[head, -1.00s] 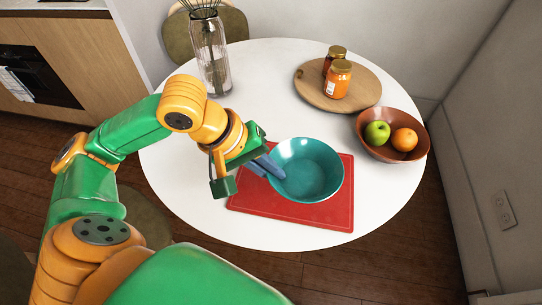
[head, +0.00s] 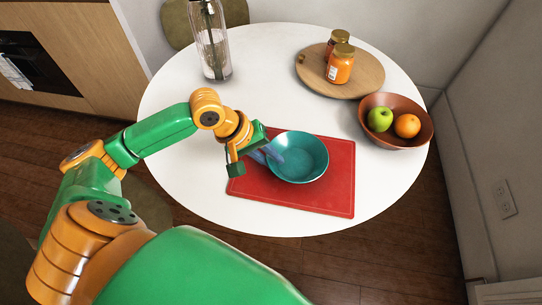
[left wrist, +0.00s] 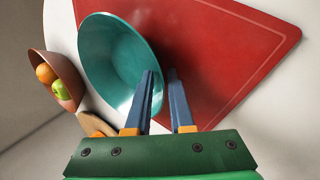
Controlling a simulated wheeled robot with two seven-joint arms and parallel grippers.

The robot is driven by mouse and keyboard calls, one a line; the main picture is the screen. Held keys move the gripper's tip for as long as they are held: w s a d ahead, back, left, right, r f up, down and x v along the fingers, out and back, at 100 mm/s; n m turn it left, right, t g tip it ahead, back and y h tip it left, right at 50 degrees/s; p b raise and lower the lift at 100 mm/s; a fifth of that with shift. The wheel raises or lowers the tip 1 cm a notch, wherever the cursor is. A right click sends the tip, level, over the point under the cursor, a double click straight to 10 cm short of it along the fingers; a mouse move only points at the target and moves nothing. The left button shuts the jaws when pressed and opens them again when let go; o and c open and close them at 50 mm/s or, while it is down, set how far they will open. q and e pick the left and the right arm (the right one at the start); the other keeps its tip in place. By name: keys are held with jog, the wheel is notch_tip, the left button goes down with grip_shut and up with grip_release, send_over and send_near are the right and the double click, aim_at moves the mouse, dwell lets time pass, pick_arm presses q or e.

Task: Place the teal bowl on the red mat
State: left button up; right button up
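The teal bowl (head: 305,165) sits upright on the red mat (head: 312,205), toward the mat's upper middle. My left gripper (head: 268,154) is at the bowl's left rim. In the left wrist view, the bowl (left wrist: 110,60) is at upper left and the mat (left wrist: 225,60) fills the upper right. The left gripper's blue fingers (left wrist: 160,72) stand apart, one inside the bowl and one outside, with the rim between them. The gripper looks open. My right gripper is not in view.
A brown bowl (head: 370,140) with a green apple (head: 380,119) and an orange (head: 407,125) stands at right. A round wooden board (head: 365,82) with jars (head: 341,66) is behind. A glass vase (head: 213,55) is at back left. The white table (head: 270,75) is clear between.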

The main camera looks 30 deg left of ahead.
pick_arm(q)
jog(key=v, duration=1.2)
jog(key=shift+r, duration=0.1)
